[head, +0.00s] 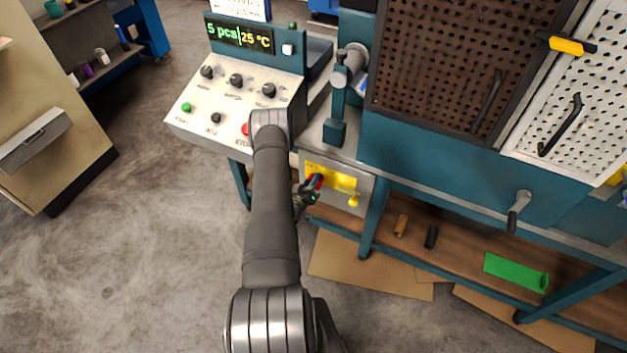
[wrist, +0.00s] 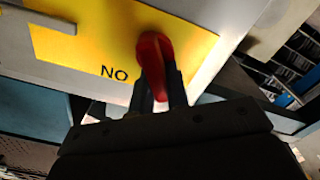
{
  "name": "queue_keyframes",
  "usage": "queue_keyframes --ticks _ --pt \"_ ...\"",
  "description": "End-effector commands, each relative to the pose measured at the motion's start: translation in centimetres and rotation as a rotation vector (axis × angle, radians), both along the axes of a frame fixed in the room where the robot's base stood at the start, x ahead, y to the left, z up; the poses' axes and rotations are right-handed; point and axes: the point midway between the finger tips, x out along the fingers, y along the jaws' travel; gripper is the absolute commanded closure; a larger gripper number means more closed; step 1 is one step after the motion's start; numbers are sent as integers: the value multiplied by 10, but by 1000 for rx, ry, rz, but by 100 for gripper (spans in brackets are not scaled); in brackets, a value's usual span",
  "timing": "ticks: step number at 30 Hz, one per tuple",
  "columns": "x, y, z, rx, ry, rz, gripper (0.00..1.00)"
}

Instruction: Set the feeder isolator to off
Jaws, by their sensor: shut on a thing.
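The feeder isolator is a red handle (wrist: 152,52) on a yellow plate (wrist: 95,42). In the head view the red handle (head: 319,180) shows in part in front of the yellow plate (head: 343,182) on a grey box under the bench. My gripper (wrist: 158,88) is shut on the handle, one finger on each side. In the head view my gripper (head: 309,192) is partly hidden by my arm. No "off" label can be made out.
A yellow knob (head: 353,200) sits at the box's lower right. A teal bench leg (head: 374,215) stands just right of the box. The control panel (head: 225,105) is above, with a red button (head: 245,129) beside my arm. Open floor (head: 130,250) lies left.

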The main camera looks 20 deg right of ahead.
Motion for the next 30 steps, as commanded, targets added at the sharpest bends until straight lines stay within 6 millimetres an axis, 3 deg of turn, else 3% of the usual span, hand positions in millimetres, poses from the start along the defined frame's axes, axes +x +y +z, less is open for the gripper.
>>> queue_keyframes --ticks 30 --pt "5 6 -15 -612 613 0 100"
